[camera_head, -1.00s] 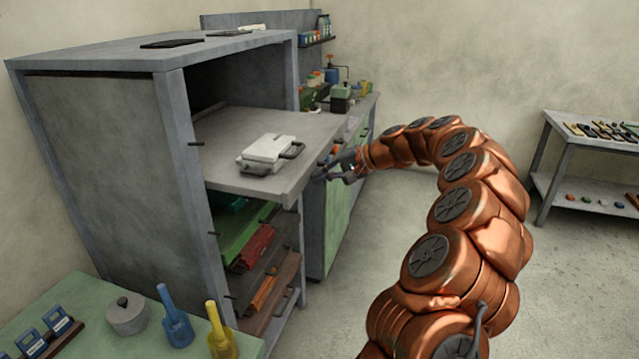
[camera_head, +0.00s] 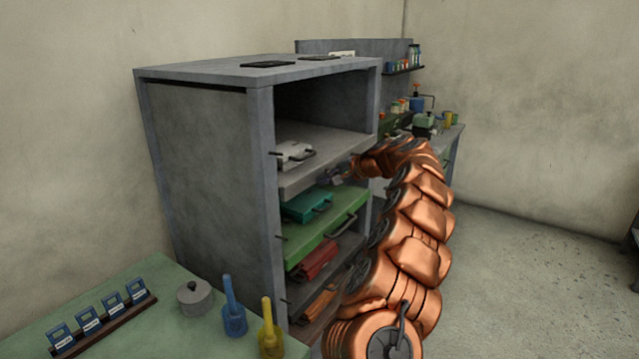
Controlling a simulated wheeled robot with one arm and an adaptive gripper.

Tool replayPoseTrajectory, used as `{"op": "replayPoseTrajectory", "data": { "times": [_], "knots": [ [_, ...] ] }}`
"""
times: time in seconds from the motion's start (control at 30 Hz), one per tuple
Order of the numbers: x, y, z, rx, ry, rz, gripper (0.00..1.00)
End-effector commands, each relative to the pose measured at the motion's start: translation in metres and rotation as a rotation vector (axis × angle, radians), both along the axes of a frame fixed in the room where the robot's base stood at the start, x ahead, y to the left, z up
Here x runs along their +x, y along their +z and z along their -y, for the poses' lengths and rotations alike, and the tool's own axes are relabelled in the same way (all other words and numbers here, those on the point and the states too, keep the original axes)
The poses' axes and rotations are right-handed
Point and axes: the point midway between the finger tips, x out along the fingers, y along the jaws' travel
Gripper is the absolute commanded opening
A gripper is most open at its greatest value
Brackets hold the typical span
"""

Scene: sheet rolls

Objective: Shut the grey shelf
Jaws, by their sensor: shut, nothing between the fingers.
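The grey shelf (camera_head: 318,165) is the upper sliding shelf in the tall grey cabinet (camera_head: 205,160). Whether the fingers touch the edge cannot be told. My copper arm hides the shelf's right end.
A green shelf (camera_head: 322,226) with a teal case (camera_head: 306,204) is just below, its front a little out. Lower shelves hold a red case (camera_head: 316,259) and an orange one (camera_head: 320,302). A green table (camera_head: 185,335) with bottles stands front left. Floor at right (camera_head: 530,270) is clear.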

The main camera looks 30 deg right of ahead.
Motion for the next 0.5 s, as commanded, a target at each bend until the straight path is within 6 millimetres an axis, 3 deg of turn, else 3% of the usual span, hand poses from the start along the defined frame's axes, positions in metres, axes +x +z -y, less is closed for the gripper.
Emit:
{"op": "replayPoseTrajectory", "data": {
  "times": [0.5],
  "knots": [
    [0.0051, -0.0019, 0.0050, 0.001, -0.012, -0.003, 0.00]
  ]
}}
